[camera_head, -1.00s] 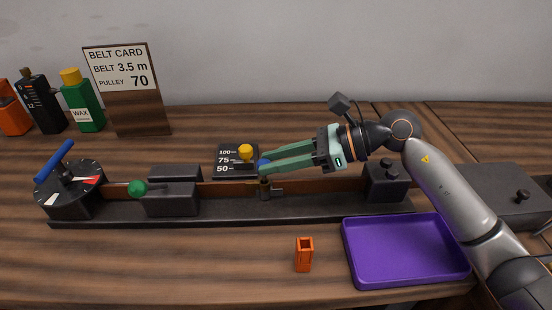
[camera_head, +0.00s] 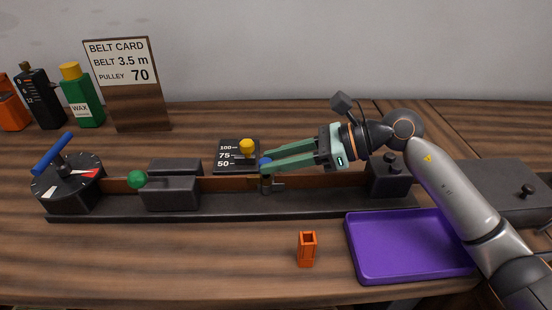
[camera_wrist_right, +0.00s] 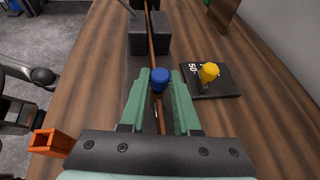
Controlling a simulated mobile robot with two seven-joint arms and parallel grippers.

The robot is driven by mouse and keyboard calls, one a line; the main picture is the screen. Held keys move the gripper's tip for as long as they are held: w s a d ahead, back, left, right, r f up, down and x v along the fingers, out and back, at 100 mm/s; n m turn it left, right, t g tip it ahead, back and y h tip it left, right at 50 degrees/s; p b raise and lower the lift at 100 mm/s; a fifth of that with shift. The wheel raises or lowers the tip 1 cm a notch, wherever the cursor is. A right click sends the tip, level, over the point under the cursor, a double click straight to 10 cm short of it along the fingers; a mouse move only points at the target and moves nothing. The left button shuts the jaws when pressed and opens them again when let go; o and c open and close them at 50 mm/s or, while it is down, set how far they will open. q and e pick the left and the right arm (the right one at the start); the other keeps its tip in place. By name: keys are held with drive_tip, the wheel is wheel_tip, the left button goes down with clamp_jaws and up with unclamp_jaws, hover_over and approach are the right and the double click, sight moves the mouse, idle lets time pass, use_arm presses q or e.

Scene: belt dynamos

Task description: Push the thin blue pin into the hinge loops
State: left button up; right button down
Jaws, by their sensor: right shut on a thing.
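The blue pin shows as a round blue head (camera_wrist_right: 160,78) between the green fingertips in the right wrist view, and as a small blue spot (camera_head: 265,163) in the head view. My right gripper (camera_head: 264,168) is shut on it, above the metal hinge piece (camera_head: 268,183) on the long dark rail. The pin's shaft is hidden by the fingers, so I cannot tell how deep it sits in the loops. A brown belt (camera_head: 220,184) runs along the rail through the hinge place. My left gripper is not in view.
A 50-75-100 plate (camera_head: 225,170) with a yellow knob (camera_head: 247,147) lies just behind the hinge. An orange open holder (camera_head: 307,250) and a purple tray (camera_head: 356,262) stand in front.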

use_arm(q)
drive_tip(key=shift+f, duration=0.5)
use_arm(e)
drive_tip(key=shift+s+a+f, duration=0.15)
drive_tip(key=shift+f, duration=0.25)
drive_tip(key=shift+s+a+f, duration=0.1)
drive_tip(key=shift+f, duration=0.25)
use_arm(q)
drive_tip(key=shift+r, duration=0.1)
use_arm(e)
drive_tip(key=shift+r, duration=0.1)
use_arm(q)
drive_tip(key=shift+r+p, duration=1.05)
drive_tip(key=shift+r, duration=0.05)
use_arm(e)
drive_tip(key=shift+w+d+r, duration=0.1)
drive_tip(key=shift+d+r, duration=0.05)
drive_tip(key=shift+r, duration=0.8)
drive_tip(key=shift+w+d+r, duration=0.1)
drive_tip(key=shift+d+r, duration=0.05)
drive_tip(key=shift+r, duration=0.75)
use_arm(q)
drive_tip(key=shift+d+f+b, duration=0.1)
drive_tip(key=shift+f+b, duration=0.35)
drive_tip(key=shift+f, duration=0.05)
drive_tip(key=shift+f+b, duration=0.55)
use_arm(e)
drive_tip(key=shift+f, duration=0.6)
